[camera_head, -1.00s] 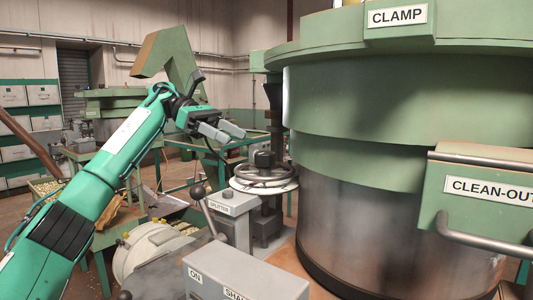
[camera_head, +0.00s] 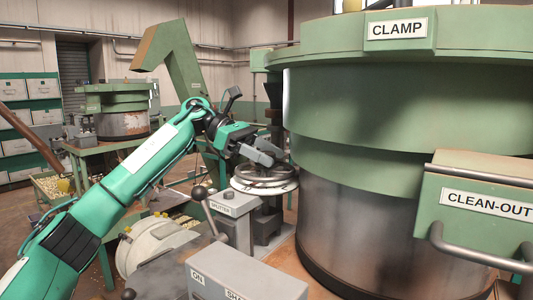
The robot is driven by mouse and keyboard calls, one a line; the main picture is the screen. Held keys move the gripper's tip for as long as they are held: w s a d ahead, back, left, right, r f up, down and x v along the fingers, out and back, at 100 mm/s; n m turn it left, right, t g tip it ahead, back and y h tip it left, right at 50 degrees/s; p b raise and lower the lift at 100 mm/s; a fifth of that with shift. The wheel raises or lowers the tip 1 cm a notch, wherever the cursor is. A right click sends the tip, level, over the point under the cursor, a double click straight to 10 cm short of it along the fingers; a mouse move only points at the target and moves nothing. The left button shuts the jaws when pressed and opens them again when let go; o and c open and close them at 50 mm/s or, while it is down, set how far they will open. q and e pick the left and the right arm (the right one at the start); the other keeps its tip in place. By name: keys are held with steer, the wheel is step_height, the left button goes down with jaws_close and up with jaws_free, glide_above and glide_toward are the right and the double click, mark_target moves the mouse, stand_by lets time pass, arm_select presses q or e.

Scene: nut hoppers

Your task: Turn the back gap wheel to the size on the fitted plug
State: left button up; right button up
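A spoked handwheel (camera_head: 265,182) with a pale dial plate under it sits on a post beside the large green and steel hopper. My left gripper (camera_head: 267,153) is just above the wheel's far side, with its two grey fingers apart and nothing between them. It covers part of the wheel's hub and back rim. I cannot tell whether the fingers touch the wheel. The dial's markings are too small to read. I cannot make out a fitted plug or a size on it. My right gripper is out of view.
The large hopper (camera_head: 390,140) with CLAMP and CLEAN-OUT labels fills the right. A grey SPLITTER box (camera_head: 234,212) with a ball-ended lever stands before the wheel. A grey switch box (camera_head: 245,278) is at the front. A smaller green machine (camera_head: 118,118) stands at back left.

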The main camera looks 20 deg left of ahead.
arm_select(q)
steer(key=c, duration=0.8)
steer(key=shift+o, duration=0.2)
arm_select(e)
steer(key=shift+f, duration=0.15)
